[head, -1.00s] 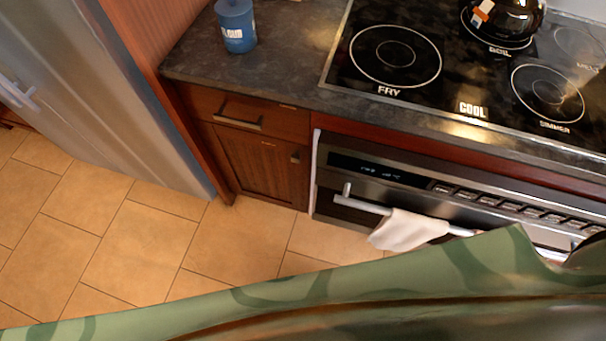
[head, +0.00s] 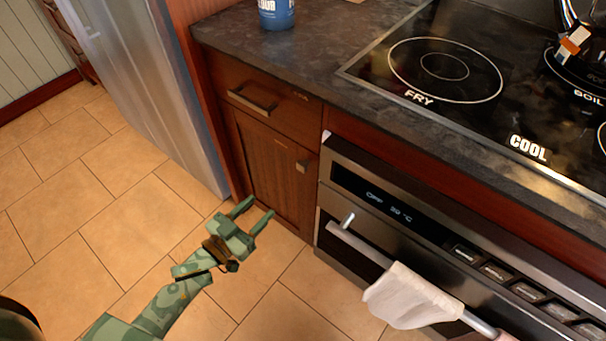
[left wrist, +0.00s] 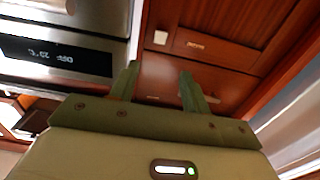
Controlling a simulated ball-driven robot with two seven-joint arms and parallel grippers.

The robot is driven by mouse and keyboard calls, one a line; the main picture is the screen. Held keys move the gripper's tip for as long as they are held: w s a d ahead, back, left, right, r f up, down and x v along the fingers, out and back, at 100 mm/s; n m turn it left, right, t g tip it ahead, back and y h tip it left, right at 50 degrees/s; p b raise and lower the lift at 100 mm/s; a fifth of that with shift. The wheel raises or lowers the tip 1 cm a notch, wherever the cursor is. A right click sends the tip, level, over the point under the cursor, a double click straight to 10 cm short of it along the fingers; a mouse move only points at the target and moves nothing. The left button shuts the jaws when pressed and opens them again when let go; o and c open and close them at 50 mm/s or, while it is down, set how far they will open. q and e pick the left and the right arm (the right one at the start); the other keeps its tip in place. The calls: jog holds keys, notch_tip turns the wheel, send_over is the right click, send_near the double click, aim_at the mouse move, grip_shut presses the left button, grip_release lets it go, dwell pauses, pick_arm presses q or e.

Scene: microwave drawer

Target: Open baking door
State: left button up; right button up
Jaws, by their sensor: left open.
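The oven (head: 400,230) is built in under the counter at the right of the head view, and its dark-fronted door (head: 350,258) appears shut. A silver bar handle (head: 357,243) runs along the door. A white towel (head: 404,297) hangs over the handle. The oven's display panel (left wrist: 60,58) shows upside down in the left wrist view. My green left gripper (head: 261,206) is open and empty, left of the oven and in front of the wooden cabinet, apart from the handle. Its two spread fingers also show in the left wrist view (left wrist: 158,70). My right gripper is not in view.
A wooden cabinet (head: 270,165) with a drawer (head: 262,98) stands left of the oven. A cooktop (head: 470,75) and a blue canister (head: 276,12) are on the counter above. A steel fridge (head: 150,90) stands at the left. The tiled floor (head: 90,215) is clear.

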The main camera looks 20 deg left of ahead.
aim_at(300, 168)
pick_arm(q)
jog(key=b+x, duration=0.1)
jog(key=x, duration=0.3)
jog(key=b+x, duration=0.2)
jog(key=x, duration=0.3)
jog(key=b+x, duration=0.1)
jog(key=x, duration=0.4)
jog(key=shift+w+f, duration=0.1)
jog(key=shift+f, duration=0.2)
jog(key=shift+w+d+r, duration=0.15)
jog(key=shift+w+d, duration=0.05)
jog(key=shift+w, duration=0.25)
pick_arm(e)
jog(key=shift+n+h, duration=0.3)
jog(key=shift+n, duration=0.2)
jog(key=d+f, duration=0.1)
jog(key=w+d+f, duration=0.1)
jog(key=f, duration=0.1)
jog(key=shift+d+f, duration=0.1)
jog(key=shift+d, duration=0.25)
pick_arm(q)
jog(key=shift+s, duration=0.1)
grip_shut()
